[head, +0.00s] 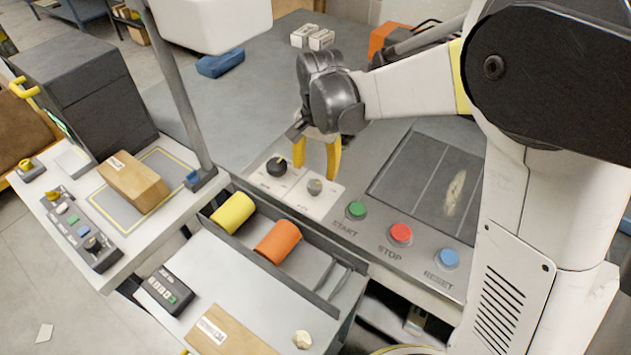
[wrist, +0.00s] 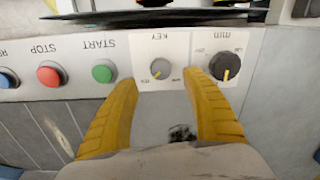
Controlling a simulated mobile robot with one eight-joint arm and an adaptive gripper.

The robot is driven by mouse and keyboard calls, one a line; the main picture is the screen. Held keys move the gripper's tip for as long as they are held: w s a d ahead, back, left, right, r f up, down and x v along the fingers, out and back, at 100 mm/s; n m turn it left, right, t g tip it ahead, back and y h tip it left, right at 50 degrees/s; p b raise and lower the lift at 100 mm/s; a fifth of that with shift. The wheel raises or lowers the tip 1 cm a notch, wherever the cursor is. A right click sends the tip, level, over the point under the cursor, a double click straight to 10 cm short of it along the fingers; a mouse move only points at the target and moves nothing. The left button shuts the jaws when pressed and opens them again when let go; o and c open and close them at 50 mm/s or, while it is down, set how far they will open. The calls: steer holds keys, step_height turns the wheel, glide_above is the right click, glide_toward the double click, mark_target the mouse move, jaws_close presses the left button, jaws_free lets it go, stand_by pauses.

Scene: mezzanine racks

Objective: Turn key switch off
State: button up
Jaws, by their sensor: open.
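The key switch is a small grey round knob on a white plate marked KEY, seen in the wrist view (wrist: 160,68) and in the head view (head: 314,187). A small orange mark shows on its face in the wrist view. My gripper (head: 316,166) has two yellow fingers, open and empty, pointing down at the console. In the wrist view the fingertips (wrist: 163,82) lie one on each side of the key switch in the picture, with gaps to both sides. I cannot tell how high the tips are above the plate.
A black dial (wrist: 226,65) sits close beside the key switch, near one finger. Green START (head: 356,209), red STOP (head: 401,234) and blue RESET (head: 447,258) buttons line the console edge. A tray with a yellow roll (head: 232,212) and orange roll (head: 278,241) is in front.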

mark_target(315, 184)
steer(key=f+b, duration=0.1)
steer(key=f, duration=0.2)
steer(key=f+b, duration=0.1)
steer(key=f, duration=0.3)
steer(key=shift+w+a+f, duration=0.1)
steer(key=shift+w+f, duration=0.1)
steer(key=shift+f, duration=0.1)
steer(key=c, duration=1.2)
